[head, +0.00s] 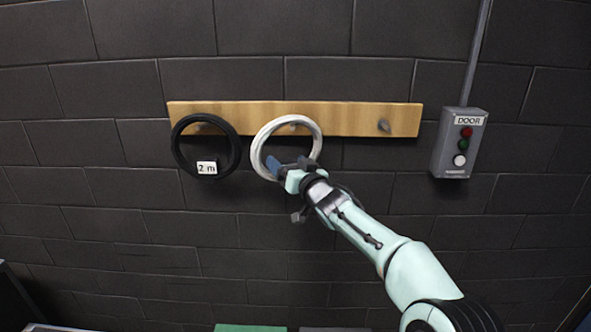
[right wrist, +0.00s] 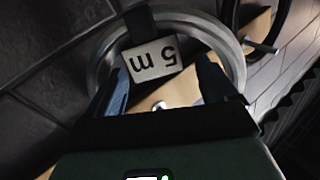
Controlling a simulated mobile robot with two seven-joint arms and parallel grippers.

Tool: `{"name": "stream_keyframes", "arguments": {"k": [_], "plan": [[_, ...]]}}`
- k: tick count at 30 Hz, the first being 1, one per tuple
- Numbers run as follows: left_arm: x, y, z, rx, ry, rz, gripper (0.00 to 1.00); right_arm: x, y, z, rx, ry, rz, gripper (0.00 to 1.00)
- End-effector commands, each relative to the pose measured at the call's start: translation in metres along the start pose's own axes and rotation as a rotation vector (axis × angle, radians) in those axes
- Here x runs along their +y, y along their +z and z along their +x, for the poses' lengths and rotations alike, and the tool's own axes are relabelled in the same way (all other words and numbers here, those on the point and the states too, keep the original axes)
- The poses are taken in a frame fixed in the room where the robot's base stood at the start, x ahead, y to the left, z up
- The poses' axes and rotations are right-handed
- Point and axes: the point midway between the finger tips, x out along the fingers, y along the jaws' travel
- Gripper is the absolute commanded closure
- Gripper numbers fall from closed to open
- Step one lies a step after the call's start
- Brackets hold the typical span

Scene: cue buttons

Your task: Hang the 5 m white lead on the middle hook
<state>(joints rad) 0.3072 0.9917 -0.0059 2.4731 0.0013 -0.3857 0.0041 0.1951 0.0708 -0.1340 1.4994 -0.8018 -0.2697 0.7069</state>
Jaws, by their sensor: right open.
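The white lead (head: 258,141) is a coil around the middle hook (head: 293,126) on the wooden board (head: 345,117). Its top edge is at the hook; I cannot tell for sure that it bears on it. In the right wrist view the coil (right wrist: 232,58) carries an upside-down "5 m" tag (right wrist: 152,62). My right gripper (head: 287,166) is at the coil's lower part. Its blue fingers are open, one on each side of the tag, and hide part of the coil. My left gripper is not in view.
A black coil (head: 178,158) tagged "2 m" hangs on the left hook, close beside the white one. The right hook (head: 384,125) is bare. A grey DOOR button box (head: 459,143) is on the dark block wall at the right.

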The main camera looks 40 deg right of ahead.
Motion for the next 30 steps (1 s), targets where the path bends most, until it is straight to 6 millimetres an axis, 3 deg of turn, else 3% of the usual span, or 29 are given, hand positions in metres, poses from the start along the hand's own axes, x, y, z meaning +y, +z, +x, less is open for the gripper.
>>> {"name": "stream_keyframes", "arguments": {"k": [1,18,24,30], "plan": [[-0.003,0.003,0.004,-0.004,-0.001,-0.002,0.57,0.004,0.009,-0.004,-0.018,0.01,0.003,0.1],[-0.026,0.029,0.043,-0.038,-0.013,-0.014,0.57,0.004,0.006,-0.117,-0.008,0.011,0.003,0.1],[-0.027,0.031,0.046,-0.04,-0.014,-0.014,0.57,0.001,0.002,-0.133,-0.002,0.005,0.002,0.1],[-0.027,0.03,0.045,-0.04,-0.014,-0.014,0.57,0.0,0.0,-0.134,0.001,0.003,0.001,0.1]]}}
